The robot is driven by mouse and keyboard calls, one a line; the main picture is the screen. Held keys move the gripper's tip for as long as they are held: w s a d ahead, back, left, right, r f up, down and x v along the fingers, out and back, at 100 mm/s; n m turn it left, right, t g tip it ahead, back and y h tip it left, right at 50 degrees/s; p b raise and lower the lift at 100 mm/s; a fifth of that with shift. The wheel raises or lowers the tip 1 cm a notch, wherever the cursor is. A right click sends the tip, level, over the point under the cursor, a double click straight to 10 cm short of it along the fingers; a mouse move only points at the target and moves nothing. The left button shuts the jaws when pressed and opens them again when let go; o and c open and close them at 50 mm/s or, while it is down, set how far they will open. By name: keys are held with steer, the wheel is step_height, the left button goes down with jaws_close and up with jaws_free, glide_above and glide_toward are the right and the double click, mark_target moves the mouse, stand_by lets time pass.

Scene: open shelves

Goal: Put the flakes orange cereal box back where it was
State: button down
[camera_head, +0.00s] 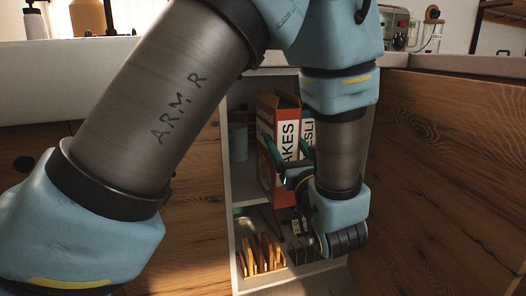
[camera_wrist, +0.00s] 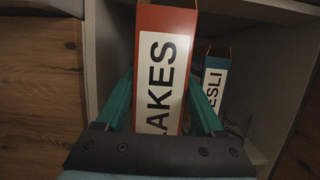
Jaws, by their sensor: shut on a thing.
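The orange flakes cereal box (camera_head: 266,160) has a white side panel with "FLAKES" letters partly showing. It is upright at the open cabinet's upper compartment. In the wrist view the box (camera_wrist: 163,75) stands between the green fingers of my gripper (camera_wrist: 165,100), which is shut on it. In the head view my gripper (camera_head: 288,160) reaches the box from the right, and my wrist hides part of it. I cannot tell whether the box's base touches the shelf.
A muesli box (camera_wrist: 213,80) stands to the right of the flakes box, farther in. A pale cup-like container (camera_head: 238,142) is at the left of the compartment. The lower compartment holds a rack with wooden slats (camera_head: 262,254). An open wooden door (camera_head: 440,160) bounds the right.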

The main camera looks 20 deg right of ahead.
steer(key=w+d+f+b, duration=0.1)
steer(key=w+f+b, duration=0.2)
steer(key=w, duration=1)
steer(key=shift+w+d+f+b, duration=0.15)
steer(key=shift+d+f+b, duration=0.05)
steer(key=shift+d+b, duration=0.2)
steer(key=shift+f, duration=0.1)
jaws_free()
steer(key=p+v, duration=0.2)
steer(key=v, duration=1)
